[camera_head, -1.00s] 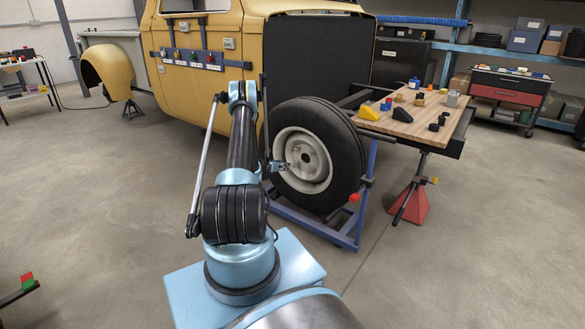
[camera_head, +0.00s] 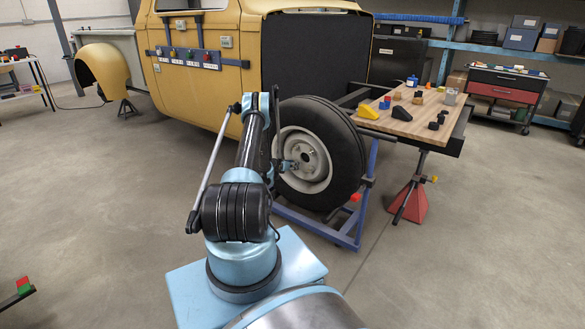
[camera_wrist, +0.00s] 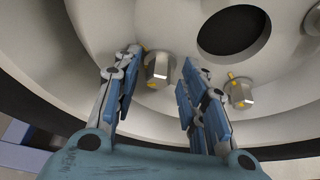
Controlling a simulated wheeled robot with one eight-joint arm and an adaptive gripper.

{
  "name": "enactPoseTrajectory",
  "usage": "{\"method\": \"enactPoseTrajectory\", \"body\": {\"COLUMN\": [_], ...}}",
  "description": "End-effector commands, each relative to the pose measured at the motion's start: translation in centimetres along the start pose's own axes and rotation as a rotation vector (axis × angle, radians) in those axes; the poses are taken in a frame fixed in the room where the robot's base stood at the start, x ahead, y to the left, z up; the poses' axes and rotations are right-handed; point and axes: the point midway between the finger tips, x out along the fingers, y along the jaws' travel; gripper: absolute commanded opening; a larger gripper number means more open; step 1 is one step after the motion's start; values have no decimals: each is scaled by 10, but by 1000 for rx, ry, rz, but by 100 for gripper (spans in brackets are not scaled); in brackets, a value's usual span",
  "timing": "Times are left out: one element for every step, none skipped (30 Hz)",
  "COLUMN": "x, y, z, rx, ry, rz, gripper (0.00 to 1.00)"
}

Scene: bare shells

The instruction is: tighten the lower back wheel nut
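The wheel (camera_head: 318,155) has a black tyre and a pale rim, and stands upright at the yellow truck. My gripper (camera_head: 293,165) is at the left part of the rim in the head view. In the wrist view, my gripper (camera_wrist: 161,60) is open, its blue fingers on either side of a silver hex wheel nut (camera_wrist: 158,67). Gaps show between the nut and both fingers. A second nut (camera_wrist: 241,94) with yellow marks is to the right, outside the right finger. I cannot tell from these views which nut is the lower back one.
A dark round hub hole (camera_wrist: 234,30) is above and between the nuts. A blue stand (camera_head: 318,226) is beneath the wheel. A wooden-topped table (camera_head: 437,118) with small items is on the right. Open floor lies to the left and right.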

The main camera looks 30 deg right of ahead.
Motion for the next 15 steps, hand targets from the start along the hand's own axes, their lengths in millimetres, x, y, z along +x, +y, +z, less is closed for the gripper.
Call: {"method": "enactPoseTrajectory", "body": {"x": [-1,-1,-1,-2,-2,-2,-2,-2,-3,-3,-3,-3,-3,-3,-3], "y": [1,1,2,2,2,3,3,3,3,4,4,4,4,4,4], "z": [0,0,0,0,0,0,0,0,0,0,0,0,0,0,-1], "rx": [0,-1,-1,-1,-1,-1,-1,-1,-1,-1,-1,-1,0,2,6], "ry": [0,0,0,0,0,0,0,0,-1,-1,-1,-1,-1,-1,-1], "rz": [1,1,2,2,2,3,3,3,3,4,4,4,5,6,8], "gripper": [39,34,25,19,12,3,0,0,0,0,0,0,0,0,0]}}
